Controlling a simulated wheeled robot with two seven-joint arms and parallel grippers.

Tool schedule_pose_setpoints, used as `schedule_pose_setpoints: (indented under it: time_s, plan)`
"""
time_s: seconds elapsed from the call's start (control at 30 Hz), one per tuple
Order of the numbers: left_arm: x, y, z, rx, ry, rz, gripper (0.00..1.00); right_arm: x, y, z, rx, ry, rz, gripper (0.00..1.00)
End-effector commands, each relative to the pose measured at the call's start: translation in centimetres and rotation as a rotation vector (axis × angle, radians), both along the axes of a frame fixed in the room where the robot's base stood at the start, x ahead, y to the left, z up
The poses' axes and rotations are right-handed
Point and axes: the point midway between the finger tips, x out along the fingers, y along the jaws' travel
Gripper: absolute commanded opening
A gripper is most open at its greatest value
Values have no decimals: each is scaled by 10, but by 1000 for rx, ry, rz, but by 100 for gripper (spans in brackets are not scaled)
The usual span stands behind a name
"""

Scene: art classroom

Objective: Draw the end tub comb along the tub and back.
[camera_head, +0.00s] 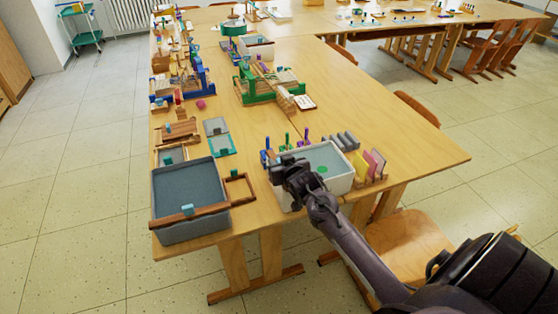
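A grey tub (182,234) with blue-grey contents stands at the near left corner of the table. A wooden comb (210,211) with a teal grip block (188,210) lies across the tub at its near end. A second, white tub (343,184) with pale contents and a green spot stands to the right. My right gripper (284,166) is at the left side of the white tub, to the right of the grey tub and apart from the comb. Its fingers are dark and small, so their opening is unclear. My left gripper is out of view.
A small wooden frame (238,188) lies between the tubs. Teal-edged trays (220,144) and a wooden rack (180,131) lie behind the grey tub. Upright coloured pieces (376,162) stand right of the white tub. The table's right side is clear; a chair (408,246) is below.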

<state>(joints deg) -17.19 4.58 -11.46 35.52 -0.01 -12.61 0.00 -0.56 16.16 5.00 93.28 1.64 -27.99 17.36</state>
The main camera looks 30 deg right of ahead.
Motion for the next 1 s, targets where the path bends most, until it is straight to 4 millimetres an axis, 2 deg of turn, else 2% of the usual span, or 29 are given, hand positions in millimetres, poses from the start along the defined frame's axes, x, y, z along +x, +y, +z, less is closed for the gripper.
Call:
schedule_pose_setpoints:
  time_s: [0.13,0.4,0.67,1.0]
  plan:
    - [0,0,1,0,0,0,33,7,-1,-3,-1,1,0,35]
    - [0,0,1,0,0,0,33,8,-1,-4,0,1,1,35]
    - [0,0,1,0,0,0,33,8,-2,-4,0,1,1,0]
    - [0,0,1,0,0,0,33,8,-3,-4,0,2,0,0]
